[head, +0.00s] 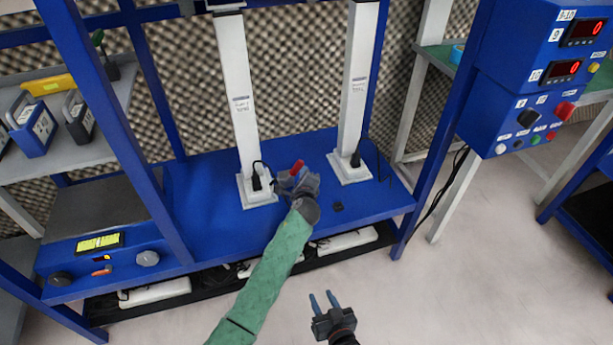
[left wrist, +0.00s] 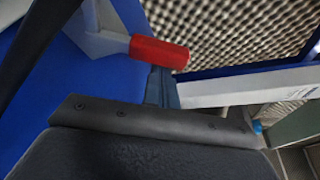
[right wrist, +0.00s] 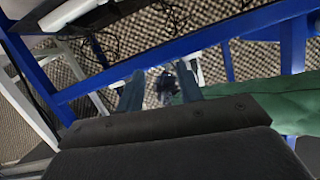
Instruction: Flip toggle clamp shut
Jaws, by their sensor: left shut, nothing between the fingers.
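The toggle clamp shows mainly as its red handle (head: 297,167) on the blue bench, between the two white posts. In the left wrist view, the red grip (left wrist: 160,53) lies roughly level across the picture on a pale metal lever (left wrist: 98,42). My left gripper (head: 302,184) is shut and empty, right at the handle, and hides most of the clamp body in the head view. Its fingertips (left wrist: 161,85) are just below the red grip; I cannot tell whether they touch it. My right gripper (head: 324,299) is open and empty in front of the bench, its fingers spread (right wrist: 160,90).
White posts (head: 238,85) and (head: 358,85) stand left and right of the clamp with black cables at their feet. A small black piece (head: 337,206) lies near the bench's front edge. A blue control box (head: 530,110) is at right. Floor (head: 420,300) is clear.

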